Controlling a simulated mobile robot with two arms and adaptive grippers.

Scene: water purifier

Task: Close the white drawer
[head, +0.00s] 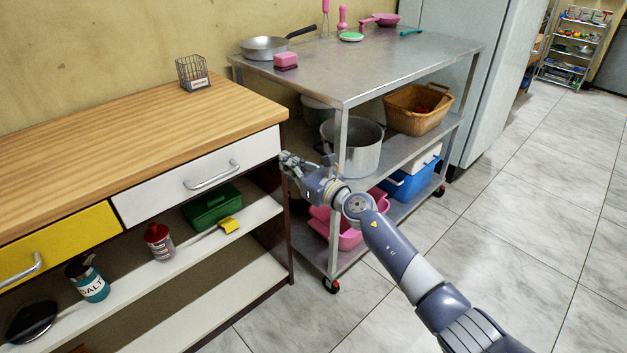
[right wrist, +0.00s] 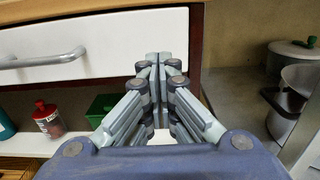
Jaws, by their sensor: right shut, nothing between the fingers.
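The white drawer (head: 190,183) sits under the wooden counter top, with a silver bar handle (head: 211,176) on its front. Its front looks nearly flush with the cabinet; I cannot tell whether a small gap is left. My right gripper (head: 284,160) is shut and empty, with its fingertips by the right end of the drawer front. In the right wrist view the shut fingers (right wrist: 160,60) overlap the right part of the drawer front (right wrist: 110,35), and the handle (right wrist: 42,60) is to their left. I cannot tell whether they touch the front. My left gripper is not in view.
A yellow drawer (head: 55,244) is left of the white one. Open shelves below hold a green box (head: 211,206), a red-capped jar (head: 158,240) and a salt container (head: 88,280). A metal cart (head: 400,60) with pots stands close on the right. Floor at right is clear.

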